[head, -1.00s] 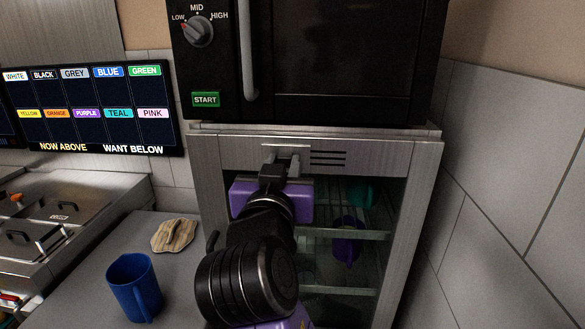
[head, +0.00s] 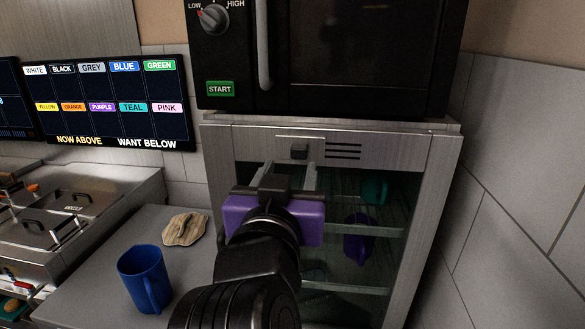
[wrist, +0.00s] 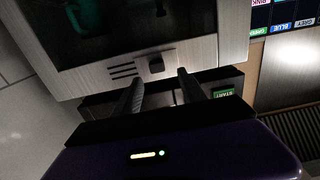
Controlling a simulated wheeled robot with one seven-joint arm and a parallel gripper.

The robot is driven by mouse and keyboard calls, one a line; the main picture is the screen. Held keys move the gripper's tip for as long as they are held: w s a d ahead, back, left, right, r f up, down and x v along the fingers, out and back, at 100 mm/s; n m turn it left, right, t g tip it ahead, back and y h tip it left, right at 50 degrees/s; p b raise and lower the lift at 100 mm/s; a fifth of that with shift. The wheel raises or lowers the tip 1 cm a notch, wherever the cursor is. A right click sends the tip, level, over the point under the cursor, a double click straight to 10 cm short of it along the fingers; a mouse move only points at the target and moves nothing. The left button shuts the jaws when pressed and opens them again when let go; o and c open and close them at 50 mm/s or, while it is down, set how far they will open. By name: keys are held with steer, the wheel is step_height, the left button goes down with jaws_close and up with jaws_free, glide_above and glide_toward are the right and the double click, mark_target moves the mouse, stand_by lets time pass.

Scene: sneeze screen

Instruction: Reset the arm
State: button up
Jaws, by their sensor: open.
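My gripper (head: 290,176) is in front of the upper part of a steel glass-front cabinet (head: 440,180). Its two grey fingers are spread and empty, pointing at the cabinet's top panel. In the wrist view, the open fingers (wrist: 158,92) point toward a small dark latch or knob (wrist: 156,64) on that panel, with nothing between them. My purple wrist and black arm hide part of the cabinet's lower left.
A black oven (head: 360,55) sits on the cabinet. Teal (head: 375,188) and purple (head: 357,236) items are inside. A tiled wall (head: 520,200) stands close at right.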

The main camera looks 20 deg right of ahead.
steer(key=shift+v, duration=0.85)
steer(key=a+r+n+t+y, duration=0.3)
steer(key=a+n+t+y, duration=0.1)
steer(key=a+n+y, duration=0.15)
steer(key=s+f+n+y, duration=0.2)
steer(key=s+f+y, duration=0.1)
steer(key=f, duration=0.4)
steer(key=s+f+n+y, duration=0.2)
steer(key=s+f+y, duration=0.15)
steer(key=f, duration=0.25)
steer(key=s+d+f+m+g+h, duration=0.1)
steer(key=s+d+f, duration=0.4)
steer(key=s, duration=0.5)
steer(key=s+d+f+m+g+h, duration=0.2)
steer(key=s+d+f, duration=0.3)
steer(key=s+f, duration=0.4)
steer(key=s+d+f+m+g+h, duration=0.2)
steer(key=s+d+f, duration=0.3)
steer(key=s, duration=0.7)
step_height(320, 180, down, 2)
steer(key=shift+d+f+g, duration=0.1)
steer(key=shift+d+g, duration=0.15)
steer(key=shift+g, duration=0.15)
